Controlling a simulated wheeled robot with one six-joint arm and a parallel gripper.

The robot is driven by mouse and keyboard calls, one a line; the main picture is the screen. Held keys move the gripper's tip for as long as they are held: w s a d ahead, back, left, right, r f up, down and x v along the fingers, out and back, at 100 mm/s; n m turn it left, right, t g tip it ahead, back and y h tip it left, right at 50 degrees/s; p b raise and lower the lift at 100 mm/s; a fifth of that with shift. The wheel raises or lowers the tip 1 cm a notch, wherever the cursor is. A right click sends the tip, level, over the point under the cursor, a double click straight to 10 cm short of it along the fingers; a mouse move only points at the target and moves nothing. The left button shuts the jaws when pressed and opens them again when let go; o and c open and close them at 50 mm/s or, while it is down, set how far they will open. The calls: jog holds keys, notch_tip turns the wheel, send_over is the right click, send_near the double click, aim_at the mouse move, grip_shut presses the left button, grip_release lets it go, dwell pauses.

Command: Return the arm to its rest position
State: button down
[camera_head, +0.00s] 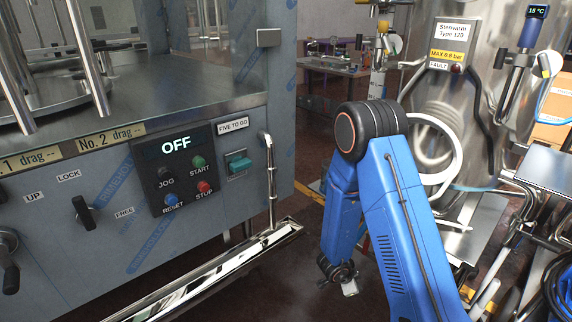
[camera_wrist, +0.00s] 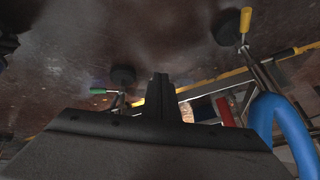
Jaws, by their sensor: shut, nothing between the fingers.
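My blue arm (camera_head: 408,220) is folded at a dark elbow joint (camera_head: 370,130), with the forearm hanging down to the left of the upper link. My gripper (camera_head: 349,288) is small and low at the forearm's end, over the dark floor and apart from the machine. In the wrist view my gripper (camera_wrist: 160,97) shows as dark fingers close together, shut and empty. It points over brown floor (camera_wrist: 150,45).
A filling machine with a control panel (camera_head: 183,168) reading OFF stands at left, with a shiny metal rail (camera_head: 215,275) along its foot. A steel tank (camera_head: 475,95) with hoses and valves stands close at right. A bench (camera_head: 335,66) is farther back.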

jog(key=w+a+r+n+t+y, duration=0.2)
jog(key=w+a+r+y, duration=0.15)
jog(key=r, duration=0.55)
jog(key=s+a+r+n+t+y, duration=0.1)
jog(key=s+a+r+n+y, duration=0.15)
jog(key=r, duration=0.85)
jog(key=s+a+r+n+y, duration=0.2)
jog(key=a+r+n, duration=0.15)
jog(key=r, duration=0.75)
jog(key=s+d+r+n, duration=0.3)
jog(key=s+r+n, duration=0.3)
jog(key=s+r, duration=0.5)
jog(key=s+d+r+n+h, duration=0.1)
jog(key=s+d, duration=0.3)
jog(key=s, duration=0.4)
jog(key=s+d+r+n+g+h, duration=0.1)
jog(key=s+d, duration=0.3)
jog(key=s, duration=0.5)
jog(key=shift+r+n, duration=0.5)
jog(key=shift+r, duration=0.35)
jog(key=shift+s, duration=0.1)
